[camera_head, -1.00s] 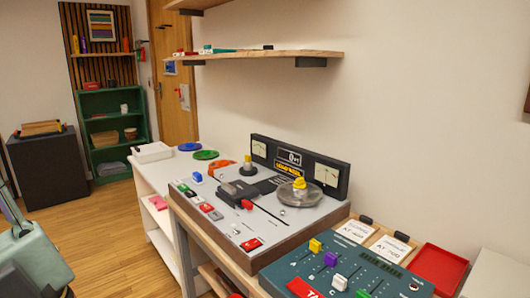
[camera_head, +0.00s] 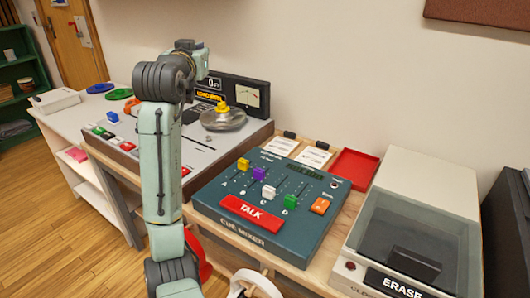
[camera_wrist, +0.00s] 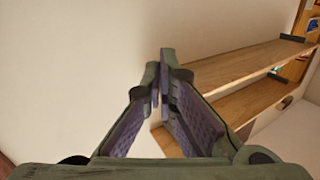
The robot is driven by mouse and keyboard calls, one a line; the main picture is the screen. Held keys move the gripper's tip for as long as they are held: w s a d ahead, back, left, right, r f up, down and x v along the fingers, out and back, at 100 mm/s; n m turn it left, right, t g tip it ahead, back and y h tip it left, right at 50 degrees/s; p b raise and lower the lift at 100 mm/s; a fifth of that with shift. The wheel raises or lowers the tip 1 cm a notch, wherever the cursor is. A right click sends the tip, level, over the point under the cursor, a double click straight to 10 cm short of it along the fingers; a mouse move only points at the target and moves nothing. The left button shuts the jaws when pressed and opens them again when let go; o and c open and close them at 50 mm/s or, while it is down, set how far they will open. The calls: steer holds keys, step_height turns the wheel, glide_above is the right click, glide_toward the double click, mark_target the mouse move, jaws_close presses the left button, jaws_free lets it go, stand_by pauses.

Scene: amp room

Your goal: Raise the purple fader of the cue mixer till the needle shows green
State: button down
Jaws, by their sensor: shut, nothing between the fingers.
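The cue mixer (camera_head: 300,224) is a teal panel on the wooden bench in the head view, with sliding faders. Its purple fader cap (camera_head: 259,172) sits between the yellow cap (camera_head: 243,164) and the white cap (camera_head: 268,191). A needle meter (camera_head: 248,97) is on the black upright panel of the tape machine; its needle is too small to read. My gripper (camera_wrist: 163,78) is shut and empty in the wrist view, facing wall and shelves. In the head view my arm rises left of the mixer, and the fingers cannot be made out.
A red TALK button (camera_head: 251,213), green cap (camera_head: 290,201) and orange button (camera_head: 320,206) are also on the mixer. A red tray (camera_head: 355,166) lies behind it, and a lidded ERASE box (camera_head: 420,195) stands right. The tape machine (camera_head: 205,155) is behind my arm.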

steer(key=w+d+f+m+g+h, duration=0.2)
steer(key=w+d+f+g, duration=0.15)
steer(key=d+f, duration=0.4)
steer(key=m+g+y, duration=0.2)
steer(key=m+g, duration=0.1)
steer(key=g, duration=0.8)
glide_above(259, 174)
steer(key=w+d, duration=0.3)
steer(key=w, duration=0.1)
step_height(259, 174, down, 14)
steer(key=p+x, duration=0.1)
steer(key=x, duration=0.8)
steer(key=shift+a+f, duration=0.15)
steer(key=shift+s+a+r+p, duration=0.2)
steer(key=shift+s+a+p, duration=0.3)
steer(key=shift+s+a, duration=0.65)
steer(key=shift+s, duration=0.5)
